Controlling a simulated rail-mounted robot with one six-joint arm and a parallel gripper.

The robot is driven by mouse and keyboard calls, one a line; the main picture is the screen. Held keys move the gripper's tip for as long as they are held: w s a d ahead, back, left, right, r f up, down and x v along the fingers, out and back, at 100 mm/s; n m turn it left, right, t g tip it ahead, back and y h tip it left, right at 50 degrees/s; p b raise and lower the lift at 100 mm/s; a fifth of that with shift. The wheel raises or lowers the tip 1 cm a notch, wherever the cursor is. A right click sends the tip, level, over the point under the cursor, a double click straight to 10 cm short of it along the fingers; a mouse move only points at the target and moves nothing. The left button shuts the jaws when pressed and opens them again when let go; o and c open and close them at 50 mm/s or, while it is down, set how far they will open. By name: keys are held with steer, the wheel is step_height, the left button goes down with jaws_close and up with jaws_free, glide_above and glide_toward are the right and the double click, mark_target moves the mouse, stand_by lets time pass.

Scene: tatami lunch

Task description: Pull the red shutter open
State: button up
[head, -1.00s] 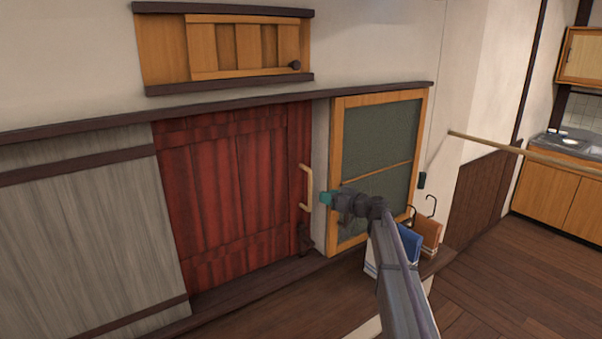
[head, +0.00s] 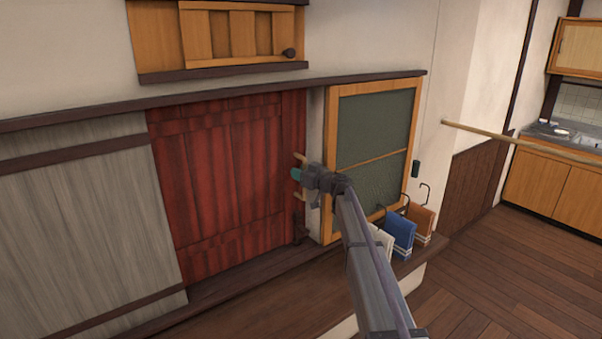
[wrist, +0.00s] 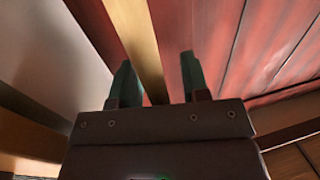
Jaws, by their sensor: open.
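The red shutter (head: 222,170) is a panel of red boards in the wall, standing beside a grey panel. Its pale wooden handle (head: 301,160) is upright near its right edge, partly hidden behind my gripper (head: 297,174). In the wrist view the handle (wrist: 134,35) runs between the two green fingertips of my gripper (wrist: 158,75), with red boards (wrist: 225,35) to the right. The fingers are open, one on each side of the handle. I cannot tell whether either finger touches it.
A grey panel (head: 75,215) stands left of the shutter. A wood-framed dark screen (head: 370,130) is to the right. Several hooked bags, one blue (head: 400,236), stand on the ledge below. A small wooden hatch (head: 230,38) is above. A pole (head: 520,140) juts in at right.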

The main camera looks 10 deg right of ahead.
jaws_close()
stand_by(0.3)
steer(key=shift+s, duration=0.1)
